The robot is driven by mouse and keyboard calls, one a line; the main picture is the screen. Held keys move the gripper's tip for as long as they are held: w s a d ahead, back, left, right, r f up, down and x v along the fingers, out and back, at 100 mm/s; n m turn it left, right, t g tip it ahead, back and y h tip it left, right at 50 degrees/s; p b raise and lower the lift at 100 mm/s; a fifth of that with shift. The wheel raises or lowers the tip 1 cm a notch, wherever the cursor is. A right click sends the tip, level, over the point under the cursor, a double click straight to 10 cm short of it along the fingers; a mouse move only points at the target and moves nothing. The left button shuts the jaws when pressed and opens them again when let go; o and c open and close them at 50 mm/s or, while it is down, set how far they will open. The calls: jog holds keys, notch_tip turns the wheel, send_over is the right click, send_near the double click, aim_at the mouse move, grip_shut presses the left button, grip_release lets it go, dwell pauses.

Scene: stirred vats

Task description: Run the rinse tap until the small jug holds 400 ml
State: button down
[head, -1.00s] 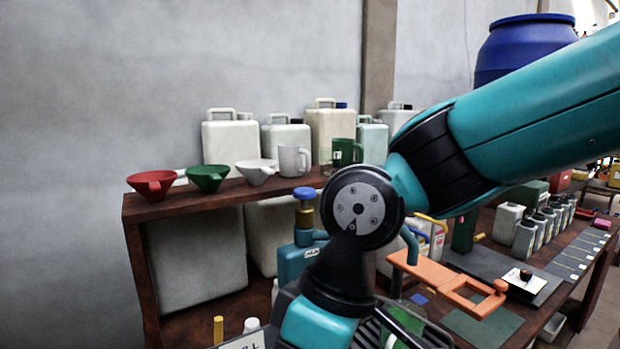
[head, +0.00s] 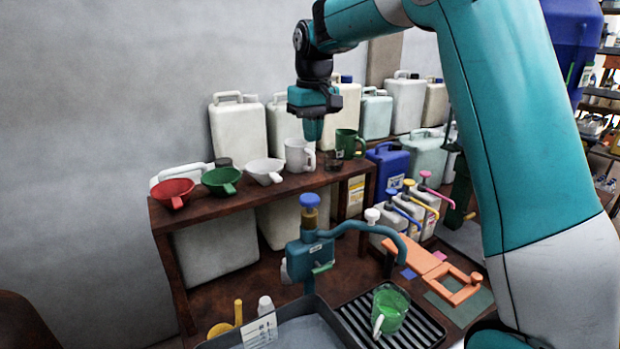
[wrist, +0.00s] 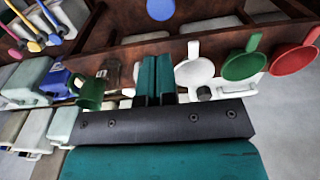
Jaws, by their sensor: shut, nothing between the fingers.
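The teal rinse tap (head: 308,256) has a blue knob (head: 310,200) on top and a spout (head: 398,243) curving right. The knob also shows at the top edge of the wrist view (wrist: 160,9). A green jug (head: 393,312) stands upright on the black drip grate (head: 424,331), below the spout. Its water level cannot be read, and no stream is clearly visible. My gripper (head: 313,138) points down, shut and empty, above and behind the tap, close to the white jug (head: 297,155) on the shelf. Its teal fingers (wrist: 157,62) are together in the wrist view.
Pump bottles (head: 412,208) and an orange bracket (head: 425,262) are right of the tap. A grey basin (head: 300,312) is in front.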

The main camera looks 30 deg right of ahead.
aim_at(311, 198)
jog(key=f+p, duration=0.1)
jog(key=f, duration=0.3)
jog(key=f+p, duration=0.1)
jog(key=f, duration=0.4)
jog(key=f+p, duration=0.2)
jog(key=f, duration=0.3)
jog(key=shift+w+a, duration=0.1)
jog(key=shift+w, duration=0.2)
jog(key=shift+f, duration=0.1)
notch_tip(311, 198, down, 2)
jog(key=shift+f+b, duration=0.1)
jog(key=shift+b, duration=0.6)
jog(key=shift+s, duration=0.2)
dwell(5.2)
